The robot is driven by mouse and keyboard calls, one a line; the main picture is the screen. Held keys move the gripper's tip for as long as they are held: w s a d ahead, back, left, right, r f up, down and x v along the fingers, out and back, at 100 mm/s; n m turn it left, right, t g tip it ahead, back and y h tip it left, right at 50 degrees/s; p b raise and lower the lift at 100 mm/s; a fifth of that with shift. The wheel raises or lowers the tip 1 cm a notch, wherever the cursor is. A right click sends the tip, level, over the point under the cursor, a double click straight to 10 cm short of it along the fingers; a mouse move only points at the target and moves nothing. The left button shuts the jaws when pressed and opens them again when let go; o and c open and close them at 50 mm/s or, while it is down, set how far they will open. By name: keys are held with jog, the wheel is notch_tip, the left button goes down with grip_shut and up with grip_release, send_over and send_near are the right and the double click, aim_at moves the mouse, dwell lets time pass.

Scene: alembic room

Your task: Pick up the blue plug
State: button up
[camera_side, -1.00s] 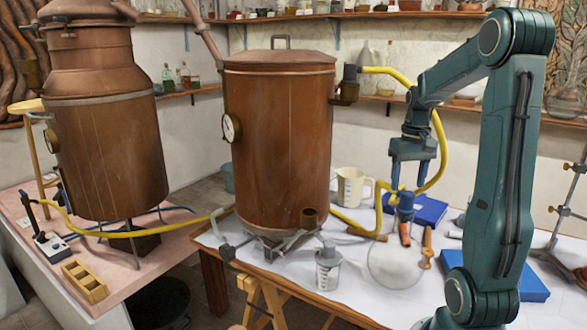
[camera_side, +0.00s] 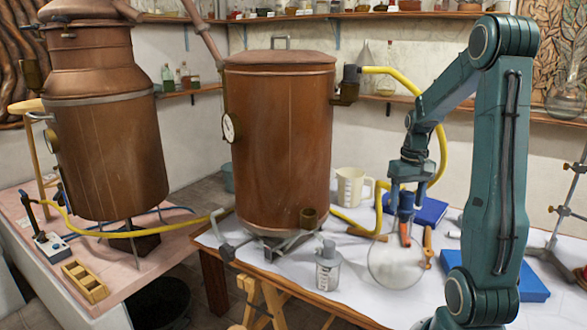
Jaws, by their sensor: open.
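The blue plug (camera_side: 406,207) is upright above a round clear glass flask (camera_side: 394,268). An orange-red piece (camera_side: 404,234) shows just below the plug, at the flask's neck. My gripper (camera_side: 405,205) points down over the plug. Its fingers are open, one on each side of the plug's upper part. I cannot tell whether either finger touches it. The fingers partly hide the plug.
A large copper vessel (camera_side: 279,140) stands to the left, with a yellow hose (camera_side: 438,150) passing behind my gripper. A white jug (camera_side: 350,186), a blue box (camera_side: 428,211) and a grey-lidded jar (camera_side: 328,268) are nearby. An orange-handled tool (camera_side: 428,246) lies right of the flask.

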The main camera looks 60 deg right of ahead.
jog(key=shift+c, duration=0.5)
jog(key=c, duration=1)
jog(key=shift+r, duration=0.1)
notch_tip(320, 180, up, 20)
dwell(0.5)
